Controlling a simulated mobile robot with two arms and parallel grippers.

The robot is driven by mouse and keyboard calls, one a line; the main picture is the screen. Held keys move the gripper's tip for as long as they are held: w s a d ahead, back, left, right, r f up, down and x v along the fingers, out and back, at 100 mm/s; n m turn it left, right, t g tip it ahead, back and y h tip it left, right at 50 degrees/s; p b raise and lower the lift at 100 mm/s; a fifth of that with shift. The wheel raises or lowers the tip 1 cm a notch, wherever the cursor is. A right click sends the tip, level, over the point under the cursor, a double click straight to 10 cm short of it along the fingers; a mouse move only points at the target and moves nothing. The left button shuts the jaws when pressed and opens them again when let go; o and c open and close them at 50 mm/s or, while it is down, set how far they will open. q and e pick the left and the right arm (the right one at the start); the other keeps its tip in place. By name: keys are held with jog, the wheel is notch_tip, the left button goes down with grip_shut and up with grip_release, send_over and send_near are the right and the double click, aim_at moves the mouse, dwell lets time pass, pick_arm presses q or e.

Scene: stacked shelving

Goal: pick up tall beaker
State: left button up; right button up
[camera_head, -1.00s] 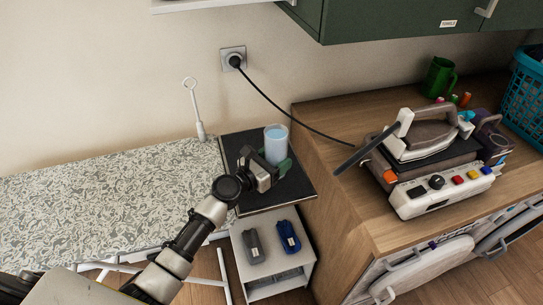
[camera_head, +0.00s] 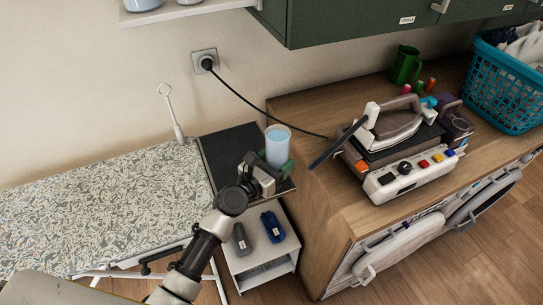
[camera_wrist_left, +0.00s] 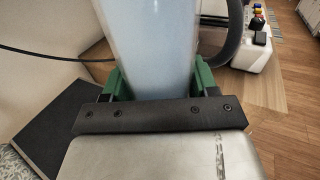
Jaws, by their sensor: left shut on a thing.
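The tall beaker (camera_head: 278,146) is a clear cylinder with pale blue contents. It stands upright above the right part of the dark pad (camera_head: 222,160) at the end of the ironing board. My left gripper (camera_head: 277,169) is shut on it, with green fingers on both sides of its lower part. In the left wrist view the beaker (camera_wrist_left: 153,45) fills the space between the green fingers (camera_wrist_left: 160,85). I cannot tell whether its base touches the pad. My right gripper is not in view.
The wooden counter (camera_head: 302,115) is close on the right, with the steam iron (camera_head: 393,130) on its station. A black cord (camera_head: 255,108) runs from the wall socket behind the beaker. A white shelf unit (camera_head: 262,262) stands below. The patterned ironing board (camera_head: 95,215) is clear.

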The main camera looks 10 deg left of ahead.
pick_arm(q)
jog(key=shift+s+d+r, duration=0.35)
jog(key=shift+d+r, duration=0.1)
jog(key=shift+d, duration=0.15)
jog(key=shift+r, duration=0.1)
dwell(0.8)
